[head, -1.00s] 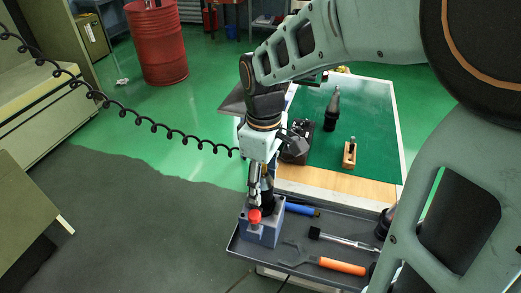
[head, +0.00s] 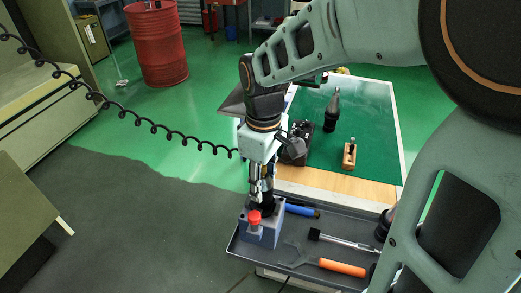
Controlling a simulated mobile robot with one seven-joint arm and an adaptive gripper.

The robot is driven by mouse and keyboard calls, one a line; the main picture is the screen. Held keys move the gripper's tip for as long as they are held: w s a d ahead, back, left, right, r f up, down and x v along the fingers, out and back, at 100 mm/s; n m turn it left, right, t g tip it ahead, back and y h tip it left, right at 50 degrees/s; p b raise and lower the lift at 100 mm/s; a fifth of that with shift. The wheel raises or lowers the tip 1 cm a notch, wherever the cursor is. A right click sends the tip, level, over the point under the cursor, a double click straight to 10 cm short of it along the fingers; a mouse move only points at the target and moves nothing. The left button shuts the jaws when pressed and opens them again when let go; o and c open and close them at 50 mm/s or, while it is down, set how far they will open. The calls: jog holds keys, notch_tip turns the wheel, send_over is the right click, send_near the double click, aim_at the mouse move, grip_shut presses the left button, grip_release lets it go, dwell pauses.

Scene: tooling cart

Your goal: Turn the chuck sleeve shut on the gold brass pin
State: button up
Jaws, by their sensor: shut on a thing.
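My gripper (head: 261,196) points straight down over the blue-grey block (head: 270,236) at the left end of the cart's tray. It is shut on the black chuck sleeve (head: 267,208), which stands upright on the block, just behind a red knob (head: 254,217). The fingers cover most of the sleeve's upper part. The gold brass pin cannot be made out; the fingers and wrist hide the chuck's mouth.
The grey tray (head: 239,247) also holds a blue-handled tool (head: 302,210), a black-tipped tool (head: 343,240) and an orange-handled spanner (head: 342,267). Behind, a green mat (head: 376,120) carries a black toolholder (head: 332,112) and a small wooden block (head: 349,156).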

jog(key=m+b, duration=0.1)
jog(key=m, duration=0.3)
jog(key=shift+m, duration=0.3)
jog(key=shift+m+b, duration=0.35)
jog(key=shift+m, duration=1.45)
jog(key=o, duration=1.2)
jog(key=shift+c, duration=0.2)
jog(key=shift+r, duration=0.1)
notch_tip(320, 180, up, 7)
jog(key=shift+r, duration=0.15)
jog(key=shift+s, duration=0.15)
